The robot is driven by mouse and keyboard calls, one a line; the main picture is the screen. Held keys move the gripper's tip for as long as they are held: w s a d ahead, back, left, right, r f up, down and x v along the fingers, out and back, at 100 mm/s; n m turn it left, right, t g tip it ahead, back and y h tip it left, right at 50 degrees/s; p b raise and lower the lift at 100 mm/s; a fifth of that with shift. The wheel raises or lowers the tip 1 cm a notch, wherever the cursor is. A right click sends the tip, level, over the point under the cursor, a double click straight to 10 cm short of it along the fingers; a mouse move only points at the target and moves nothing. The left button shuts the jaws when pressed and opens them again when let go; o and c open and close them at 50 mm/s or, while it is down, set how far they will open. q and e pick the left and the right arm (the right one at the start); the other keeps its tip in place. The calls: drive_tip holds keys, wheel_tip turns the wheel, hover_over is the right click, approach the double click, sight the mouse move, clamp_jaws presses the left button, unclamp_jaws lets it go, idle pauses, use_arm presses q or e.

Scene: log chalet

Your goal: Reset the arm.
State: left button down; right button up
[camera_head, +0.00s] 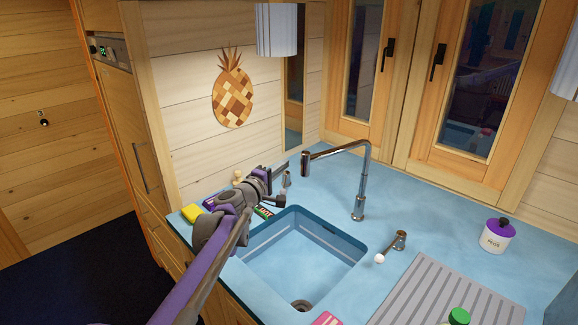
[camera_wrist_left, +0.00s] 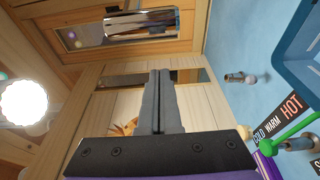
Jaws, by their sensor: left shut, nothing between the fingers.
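My left arm, purple and grey, reaches in from the bottom of the head view over the counter. My left gripper (camera_head: 277,176) is above the back left corner of the sink, near the wooden wall. It is shut and empty. In the left wrist view its two dark fingers (camera_wrist_left: 158,100) lie together, pointing away from the camera, with nothing between them. My right gripper is in neither view.
The blue sink (camera_head: 300,255) lies beside my arm, with a chrome tap (camera_head: 362,185) behind it. A purple-lidded jar (camera_head: 497,236) and grey draining rack (camera_head: 445,295) are on the right.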

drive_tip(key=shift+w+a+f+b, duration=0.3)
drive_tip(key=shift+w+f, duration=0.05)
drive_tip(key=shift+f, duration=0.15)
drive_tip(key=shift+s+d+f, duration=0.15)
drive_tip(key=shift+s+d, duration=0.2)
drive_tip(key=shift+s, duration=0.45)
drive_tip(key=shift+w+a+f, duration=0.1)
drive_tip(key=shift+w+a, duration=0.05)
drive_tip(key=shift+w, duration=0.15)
use_arm(q)
drive_tip(key=s+d+f+m+g, duration=0.1)
drive_tip(key=s+f+m+g, duration=0.3)
drive_tip(key=s, duration=1)
drive_tip(key=s+d+f+m+g, duration=0.15)
drive_tip(key=s+f+m, duration=0.35)
drive_tip(key=s, duration=0.9)
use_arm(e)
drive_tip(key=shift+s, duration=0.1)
use_arm(q)
drive_tip(key=s+a+f+m+g+y, duration=0.2)
drive_tip(key=s+a+f+y, duration=0.2)
drive_tip(key=s+a+f, duration=0.2)
drive_tip(key=s+a+f+m+g+y, duration=0.1)
drive_tip(key=s+a+f+g+y, duration=0.2)
drive_tip(key=s+f, duration=0.6)
drive_tip(key=s+a, duration=0.2)
drive_tip(key=s, duration=0.2)
drive_tip(key=shift+a+f+m+y, duration=0.35)
drive_tip(key=shift+f+m+y, duration=0.05)
